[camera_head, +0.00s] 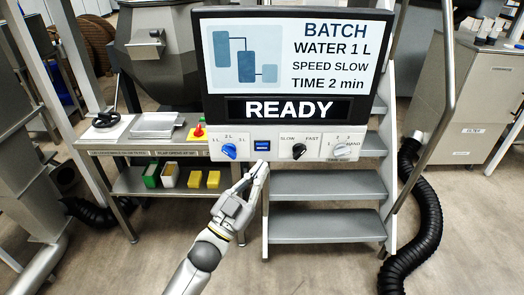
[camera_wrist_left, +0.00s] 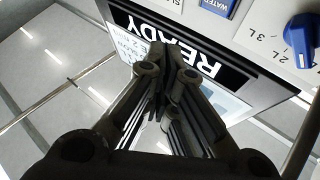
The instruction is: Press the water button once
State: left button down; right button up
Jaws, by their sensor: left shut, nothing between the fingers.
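The water button (camera_head: 262,145) is a small blue labelled rectangle on the white control strip (camera_head: 316,151) below the screen in the head view. In the left wrist view, the water button (camera_wrist_left: 219,6) shows at the top edge, partly cut off. My left gripper (camera_head: 262,165) is shut and empty, its fingertips just below the button in the head view; whether they touch the strip I cannot tell. In the left wrist view the shut fingers (camera_wrist_left: 175,50) appear in front of the screen. The screen (camera_head: 291,62) reads READY, WATER 1 L, SPEED SLOW, TIME 2 min. My right gripper does not show.
A blue water knob (camera_head: 229,151) is left of the button and a black speed knob (camera_head: 299,151) is right of it. A red emergency knob (camera_head: 198,130) stands on the side table. Metal steps (camera_head: 325,226) are behind the panel. A black hose (camera_head: 428,215) lies right.

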aim_at(262, 147)
pick_arm(q)
jog(key=shift+w+b, duration=1.35)
jog(key=shift+w, duration=1.8)
jog(key=shift+w, duration=0.1)
jog(key=shift+w, duration=0.3)
jog(key=shift+w+b, duration=0.45)
jog(key=shift+s, duration=0.1)
jog(key=shift+s+p, duration=0.55)
jog(key=shift+s, duration=0.25)
